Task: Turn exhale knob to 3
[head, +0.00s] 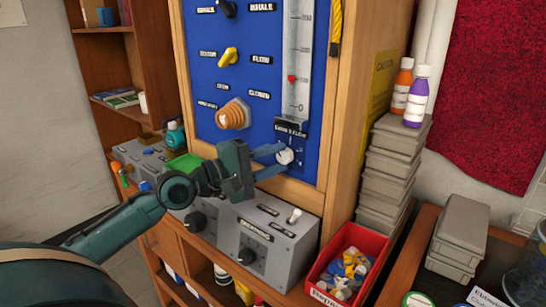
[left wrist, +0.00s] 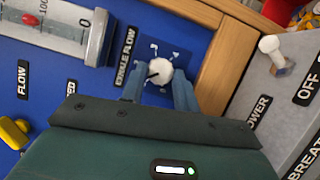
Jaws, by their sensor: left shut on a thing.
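The exhale knob (head: 285,156) is a small white round knob low on the blue panel, below the vertical flow gauge. In the left wrist view the white knob (left wrist: 160,70) sits beside the "EXHALE FLOW" label (left wrist: 126,58), with a dark pointer line on its face and small white marks around it, too small to read. My left gripper (head: 279,158) reaches it from the left, its two blue fingers shut on opposite sides of the knob; it also shows in the left wrist view (left wrist: 158,86). My right gripper is in neither view.
A yellow knob (head: 228,56) and an orange ribbed knob (head: 233,115) are on the panel to the left. Below is a grey control box (head: 247,232) with dials and a white toggle. A red bin (head: 347,268) and stacked grey cases (head: 391,165) stand at right.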

